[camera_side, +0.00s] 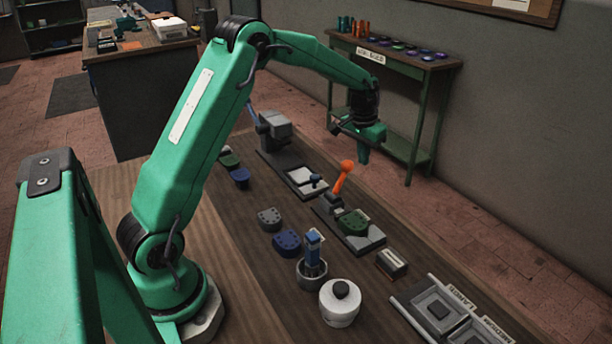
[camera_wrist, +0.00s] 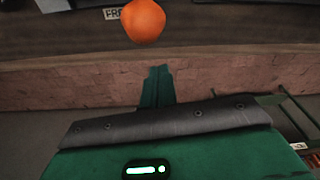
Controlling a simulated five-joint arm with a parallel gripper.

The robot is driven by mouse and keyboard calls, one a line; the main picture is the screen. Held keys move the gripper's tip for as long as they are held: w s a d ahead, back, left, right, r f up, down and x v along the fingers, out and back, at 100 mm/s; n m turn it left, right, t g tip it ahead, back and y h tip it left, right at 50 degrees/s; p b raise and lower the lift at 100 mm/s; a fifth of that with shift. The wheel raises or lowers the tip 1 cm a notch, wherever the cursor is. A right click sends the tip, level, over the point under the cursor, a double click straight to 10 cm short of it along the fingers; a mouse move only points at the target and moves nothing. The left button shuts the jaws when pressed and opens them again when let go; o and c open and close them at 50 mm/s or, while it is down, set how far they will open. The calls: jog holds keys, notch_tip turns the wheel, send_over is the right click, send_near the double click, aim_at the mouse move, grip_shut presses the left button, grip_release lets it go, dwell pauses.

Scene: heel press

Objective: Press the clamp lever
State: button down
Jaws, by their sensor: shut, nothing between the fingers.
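The clamp lever (camera_side: 341,181) is orange with a round knob and stands raised, leaning a little to the right, on a grey clamp base (camera_side: 371,240). A dark green heel-shaped piece (camera_side: 354,222) lies on that base, beside the lever's foot. In the wrist view the orange knob (camera_wrist: 143,20) shows at the top, beyond the fingertips and slightly left. My gripper (camera_side: 363,158) is shut and empty, pointing down just right of the knob in the side view, apparently apart from it. Its green fingers (camera_wrist: 157,85) show together in the wrist view.
A grey press-like machine (camera_side: 272,130) stands behind on the bench. In front are a white lidded jar (camera_side: 340,305), a blue-handled tool (camera_side: 313,248) in a round holder, and grey (camera_side: 269,218) and blue (camera_side: 287,242) pieces. A grey tray (camera_side: 410,302) lies at right.

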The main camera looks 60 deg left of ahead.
aim_at(342, 179)
jog(key=shift+s+d+r, duration=0.15)
jog(key=shift+s+r, duration=0.05)
jog(key=shift+s, duration=0.65)
jog(key=shift+s+d+r, duration=0.15)
jog(key=shift+s, duration=0.65)
